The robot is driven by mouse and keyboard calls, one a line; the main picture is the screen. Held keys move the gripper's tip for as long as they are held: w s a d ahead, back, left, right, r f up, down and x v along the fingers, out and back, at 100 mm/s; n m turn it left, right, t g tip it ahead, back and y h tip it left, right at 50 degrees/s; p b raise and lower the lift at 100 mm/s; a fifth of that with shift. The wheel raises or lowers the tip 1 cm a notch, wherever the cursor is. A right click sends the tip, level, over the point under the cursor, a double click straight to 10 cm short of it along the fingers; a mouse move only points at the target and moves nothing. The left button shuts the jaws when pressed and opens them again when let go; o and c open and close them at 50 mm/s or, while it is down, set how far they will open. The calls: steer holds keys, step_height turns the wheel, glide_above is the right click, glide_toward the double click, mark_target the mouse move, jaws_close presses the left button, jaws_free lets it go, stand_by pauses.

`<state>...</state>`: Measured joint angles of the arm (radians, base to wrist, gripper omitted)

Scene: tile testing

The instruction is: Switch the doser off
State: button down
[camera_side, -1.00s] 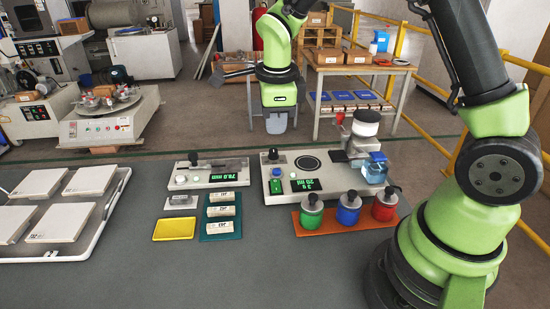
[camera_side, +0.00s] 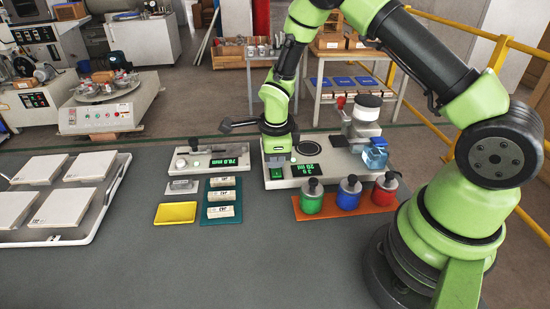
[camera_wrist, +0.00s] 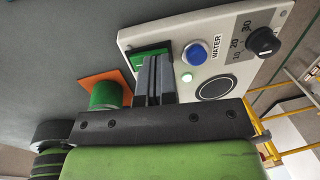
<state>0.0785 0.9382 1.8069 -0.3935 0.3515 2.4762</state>
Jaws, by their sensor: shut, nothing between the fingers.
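The doser (camera_side: 342,177) is a pale panel with a lit green display (camera_side: 305,171), a round dark pad (camera_side: 309,146) and a machine with a white-topped jar at its back. My gripper (camera_wrist: 157,62) is shut and empty. Its fingertips are over the panel beside the green switch and partly cover it. Whether they touch it I cannot tell. The side view also shows the switch (camera_side: 276,174).
Green, blue and red bottles (camera_side: 349,193) stand on an orange mat in front of the doser. A smaller device (camera_side: 210,164) with a green display is to its left. A yellow tray (camera_side: 175,213) and a teal tray (camera_side: 221,217) lie in front of that.

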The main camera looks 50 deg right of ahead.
steer(key=shift+f, duration=0.15)
steer(key=shift+d+f+g, duration=0.15)
steer(key=shift+f+g, duration=0.05)
steer(key=shift+g, duration=0.1)
stand_by(0.3)
steer(key=shift+s+a+r, duration=0.1)
steer(key=shift+s+a, duration=0.45)
steer(key=shift+a, duration=0.05)
steer(key=shift+r, duration=0.15)
step_height(320, 180, up, 14)
steer(key=s+a, duration=0.1)
steer(key=shift+s+a, duration=0.2)
stand_by(0.4)
